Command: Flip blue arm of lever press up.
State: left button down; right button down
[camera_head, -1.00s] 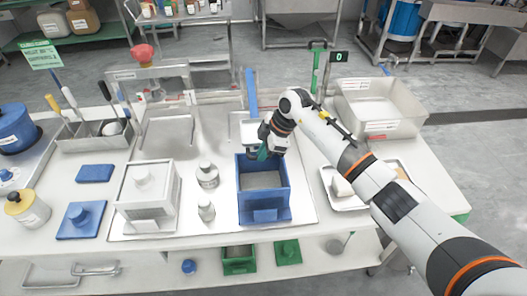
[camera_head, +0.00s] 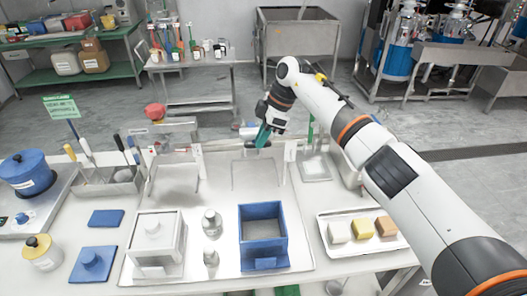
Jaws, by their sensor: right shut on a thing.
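My right gripper (camera_head: 264,135) is at the back of the table, above the metal press plate, with its teal fingers pointing down. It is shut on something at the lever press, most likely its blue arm. The gripper and wrist cover that spot, so I cannot make out the blue arm or its angle. A blue square frame (camera_head: 247,240) stands open-topped on the metal tray in front of the gripper, apart from it. My left gripper is not in view.
A white box with a knob (camera_head: 155,248) and small metal weights stand left of the blue frame. A white tray (camera_head: 364,246) with three blocks lies to the right, under my right arm. Blue lids and a tool rack (camera_head: 105,187) are at left.

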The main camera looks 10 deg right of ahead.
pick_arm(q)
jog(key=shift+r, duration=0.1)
pick_arm(e)
jog(key=shift+w+d+r, duration=0.15)
jog(key=shift+w+r, duration=0.4)
jog(key=shift+r, duration=0.1)
jog(key=c, duration=1.7)
grip_release()
jog(key=shift+w+f, duration=0.1)
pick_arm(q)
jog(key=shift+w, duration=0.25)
pick_arm(e)
jog(key=shift+w, duration=0.15)
